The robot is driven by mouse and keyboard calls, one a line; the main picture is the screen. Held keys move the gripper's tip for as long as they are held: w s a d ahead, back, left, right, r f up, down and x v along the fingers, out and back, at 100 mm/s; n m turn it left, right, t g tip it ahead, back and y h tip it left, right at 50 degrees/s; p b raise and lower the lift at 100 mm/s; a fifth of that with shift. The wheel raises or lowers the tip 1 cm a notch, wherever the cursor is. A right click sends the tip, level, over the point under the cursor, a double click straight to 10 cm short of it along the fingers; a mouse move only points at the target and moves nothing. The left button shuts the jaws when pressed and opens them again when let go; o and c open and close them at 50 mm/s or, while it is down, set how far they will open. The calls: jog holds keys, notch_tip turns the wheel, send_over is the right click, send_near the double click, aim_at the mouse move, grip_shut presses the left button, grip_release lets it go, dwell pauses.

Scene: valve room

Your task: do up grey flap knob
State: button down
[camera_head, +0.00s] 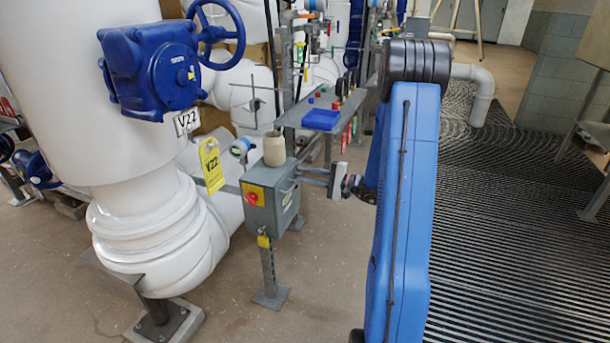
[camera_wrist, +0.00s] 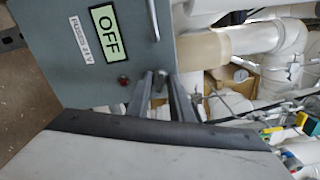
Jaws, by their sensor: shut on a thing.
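The grey box (camera_head: 268,200) stands on a post in the head view, with a yellow panel and red knob on its near side. Its grey flap (camera_wrist: 88,62), with a green OFF sign, fills the upper left of the wrist view. The small dark grey flap knob (camera_wrist: 160,78) sits by the flap's edge, between my fingers. My gripper (camera_wrist: 158,86) is shut on this knob, its two grey fingers reaching up to it. In the head view my gripper (camera_head: 304,173) meets the box's right side; the knob is hidden there. The flap looks flush with the box, but the wrist view hides part of its edge.
A metal handle (camera_wrist: 152,20) and a red lamp (camera_wrist: 123,80) are on the flap. A beige jar (camera_head: 274,149) stands on the box. A white pipe (camera_head: 150,215) with a yellow tag (camera_head: 211,165) is close left. A shelf with a blue tray (camera_head: 321,119) stands behind.

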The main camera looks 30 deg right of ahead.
jog(key=m, duration=1)
jog(key=shift+m, duration=2.1)
jog(key=c, duration=1.9)
grip_release()
jog(key=shift+o, duration=0.2)
jog(key=v, duration=1.7)
jog(key=shift+s, duration=0.2)
